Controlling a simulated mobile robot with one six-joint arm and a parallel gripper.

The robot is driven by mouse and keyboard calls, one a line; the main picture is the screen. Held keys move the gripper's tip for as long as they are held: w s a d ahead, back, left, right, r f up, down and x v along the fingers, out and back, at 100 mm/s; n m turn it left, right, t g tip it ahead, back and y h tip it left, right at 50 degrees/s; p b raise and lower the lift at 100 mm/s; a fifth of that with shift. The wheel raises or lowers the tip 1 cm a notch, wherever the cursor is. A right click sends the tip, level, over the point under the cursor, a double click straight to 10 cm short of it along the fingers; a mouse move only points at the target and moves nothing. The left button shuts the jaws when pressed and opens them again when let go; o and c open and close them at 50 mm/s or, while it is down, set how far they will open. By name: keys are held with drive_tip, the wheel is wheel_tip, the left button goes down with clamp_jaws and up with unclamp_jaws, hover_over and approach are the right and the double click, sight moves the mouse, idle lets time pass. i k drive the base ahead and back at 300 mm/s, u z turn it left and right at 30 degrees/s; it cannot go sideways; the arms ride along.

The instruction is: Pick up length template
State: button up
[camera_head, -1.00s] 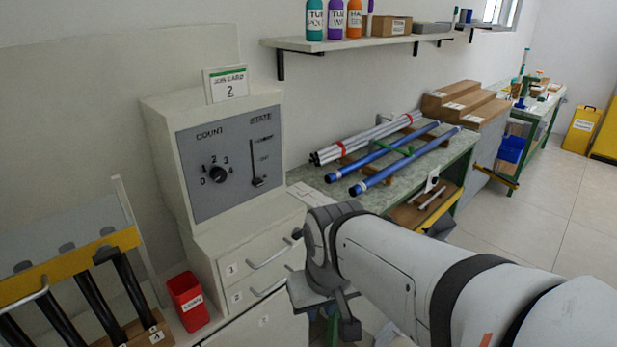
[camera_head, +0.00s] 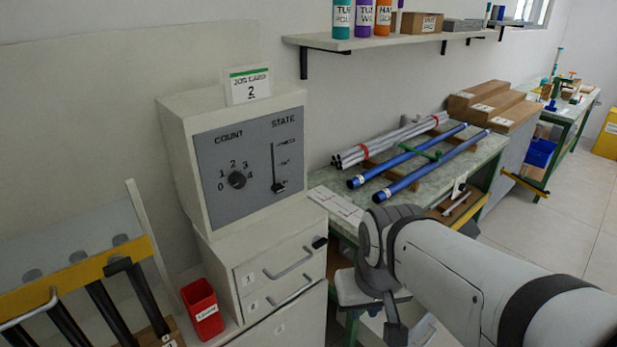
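I cannot pick out the length template with certainty. A flat pale piece with markings (camera_head: 338,207) lies on the near left end of the green-topped bench (camera_head: 412,192); its label is too small to read. My arm reaches in from the lower right, with its wrist in front of the bench. My gripper (camera_head: 395,328) points down near the lower edge of the picture. Its fingertips are not clear, and I see nothing held in it.
A cabinet with a dial panel (camera_head: 252,160) and drawers (camera_head: 283,265) stands left of the bench. Blue rods (camera_head: 432,167) and grey rods (camera_head: 390,142) lie on the bench. A red bin (camera_head: 202,308) and a black-rod rack (camera_head: 75,275) are lower left. Free floor lies right.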

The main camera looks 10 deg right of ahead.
sight(344, 208)
drive_tip(key=i, duration=0.85)
drive_tip(key=z, duration=0.05)
